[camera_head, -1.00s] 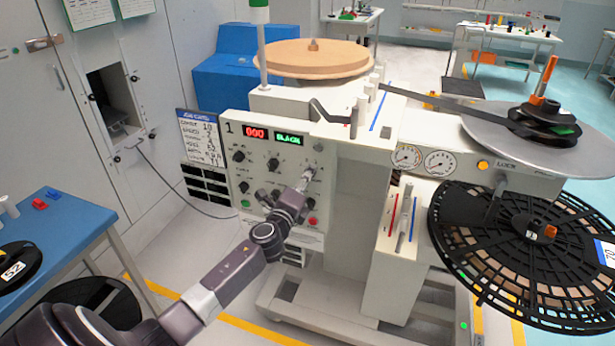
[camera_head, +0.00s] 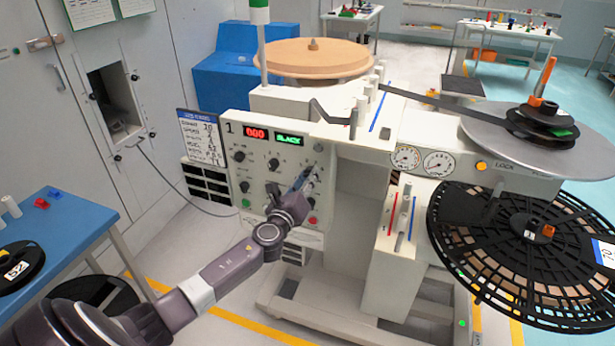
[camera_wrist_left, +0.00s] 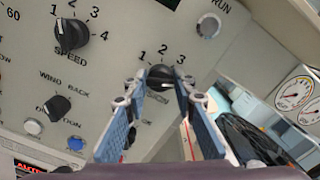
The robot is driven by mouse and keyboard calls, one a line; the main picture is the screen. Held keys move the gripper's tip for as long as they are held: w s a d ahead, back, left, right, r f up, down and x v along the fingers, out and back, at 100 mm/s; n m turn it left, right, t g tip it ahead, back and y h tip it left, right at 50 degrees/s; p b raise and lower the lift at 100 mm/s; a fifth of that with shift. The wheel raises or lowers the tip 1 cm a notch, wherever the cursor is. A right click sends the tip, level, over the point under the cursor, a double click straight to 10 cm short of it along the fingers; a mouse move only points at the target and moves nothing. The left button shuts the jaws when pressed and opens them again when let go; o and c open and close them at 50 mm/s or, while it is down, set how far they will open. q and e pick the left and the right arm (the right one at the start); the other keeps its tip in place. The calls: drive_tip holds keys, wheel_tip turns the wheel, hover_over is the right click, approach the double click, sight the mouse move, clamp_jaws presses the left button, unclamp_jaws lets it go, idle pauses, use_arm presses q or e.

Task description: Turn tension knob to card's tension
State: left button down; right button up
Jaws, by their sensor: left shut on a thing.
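The tension knob (camera_wrist_left: 161,75) is a dark knob with 1, 2 and 3 printed around it in the left wrist view; its label is partly hidden. My left gripper (camera_wrist_left: 160,92) has its two blue-padded fingers on either side of this knob, shut on it. In the head view the left gripper (camera_head: 309,173) reaches the upper right of the control panel (camera_head: 238,205) and mostly covers the knob. The knob's pointer setting is hard to read. The job card (camera_head: 201,137), white with a blue header, hangs left of the panel; its writing is too small to read surely.
The speed knob (camera_wrist_left: 71,35) and wind-back knob (camera_wrist_left: 56,107) sit to the left of my fingers. A blue button (camera_wrist_left: 75,144) is below them. The displays read 000 (camera_head: 256,133) and BLACK (camera_head: 289,139).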

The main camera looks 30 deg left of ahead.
use_arm(q)
drive_tip(key=shift+f, duration=0.2)
drive_tip(key=c, duration=1.6)
unclamp_jaws()
drive_tip(key=shift+r, duration=0.1)
drive_tip(key=v, duration=1.2)
drive_tip(key=shift+s, duration=0.1)
